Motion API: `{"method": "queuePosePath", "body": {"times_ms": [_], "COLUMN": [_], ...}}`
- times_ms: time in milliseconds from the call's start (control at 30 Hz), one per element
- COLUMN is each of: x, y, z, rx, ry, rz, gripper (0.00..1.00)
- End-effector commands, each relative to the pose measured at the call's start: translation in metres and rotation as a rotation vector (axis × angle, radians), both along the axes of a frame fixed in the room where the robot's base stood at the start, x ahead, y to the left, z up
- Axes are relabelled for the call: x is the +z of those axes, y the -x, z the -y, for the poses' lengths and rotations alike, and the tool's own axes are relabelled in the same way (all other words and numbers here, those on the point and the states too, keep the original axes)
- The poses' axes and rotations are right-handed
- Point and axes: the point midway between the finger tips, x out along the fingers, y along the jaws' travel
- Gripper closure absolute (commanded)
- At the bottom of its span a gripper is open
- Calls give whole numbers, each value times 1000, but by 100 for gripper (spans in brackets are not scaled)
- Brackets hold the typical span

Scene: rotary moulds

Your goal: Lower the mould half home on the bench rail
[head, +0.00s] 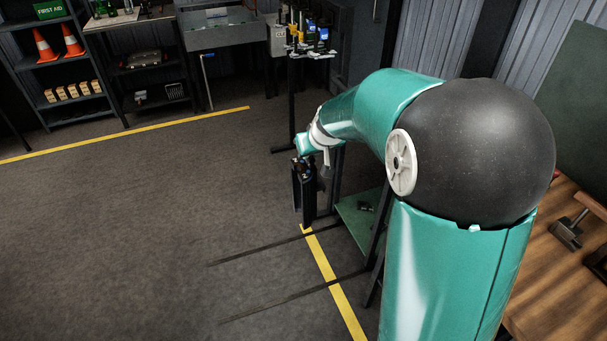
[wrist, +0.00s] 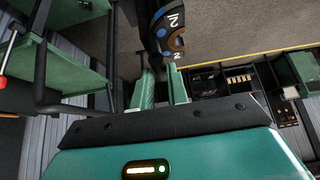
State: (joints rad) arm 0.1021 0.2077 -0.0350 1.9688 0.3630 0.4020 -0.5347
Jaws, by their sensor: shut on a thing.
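In the head view, my teal arm reaches away to the left, and my gripper (head: 304,172) hangs at its end, pointing down. It is shut on a dark, tall piece, which I take to be the mould half (head: 306,205). The piece hangs roughly upright above the floor, left of a dark metal frame. Its edges blend with the jaws, so I cannot tell exactly where it begins. I cannot make out the bench rail with certainty in either view.
A frame with a green shelf (head: 357,217) stands just right of the gripper. Two long dark bars (head: 262,246) extend leftward near the yellow floor line (head: 335,286). A wooden bench (head: 553,285) is at the right. Shelves (head: 75,103) stand at the back left. The left floor is clear.

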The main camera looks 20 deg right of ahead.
Motion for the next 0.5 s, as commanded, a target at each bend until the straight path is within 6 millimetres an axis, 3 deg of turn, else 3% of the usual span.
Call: {"method": "queuePosePath", "body": {"times_ms": [33,267,500], "x": [24,92,159], "y": [0,19,52], "z": [8,31,53], "rx": [0,29,45], "ry": [3,3,5], "rz": [19,18,19], "gripper": [100,100,100]}}
